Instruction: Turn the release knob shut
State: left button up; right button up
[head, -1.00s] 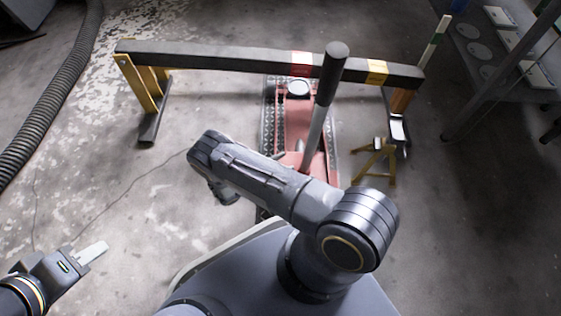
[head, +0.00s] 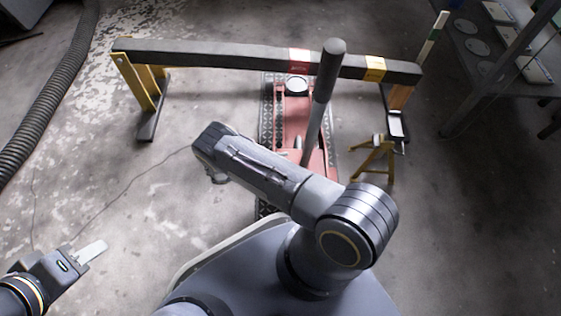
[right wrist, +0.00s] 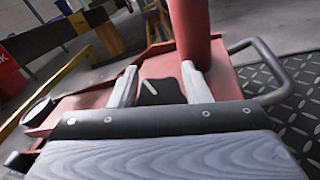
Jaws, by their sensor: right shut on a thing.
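The release knob (right wrist: 160,92) is black with a short white mark and sits low beside the red handle socket (right wrist: 188,35) in the right wrist view. My right gripper (right wrist: 160,86) has one pale finger on each side of it and is shut on it. In the head view the knob and this gripper are hidden by my right arm. The red floor jack (head: 292,106) lies under the beam, its dark-gripped handle (head: 327,75) tilted upward. My left gripper (head: 92,250) is low at the left, away from the jack; its jaw opening cannot be made out.
A dark beam (head: 220,55) with red and yellow bands spans yellow stands over the jack. A small yellow stand (head: 374,160) is right of the jack. A metal side handle (right wrist: 275,68) is close to my right gripper. A ribbed hose (head: 50,118) runs at the left; floor between is clear.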

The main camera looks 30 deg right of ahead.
jog(key=o, duration=1)
jog(key=v, duration=0.8)
jog(key=shift+r, duration=0.1)
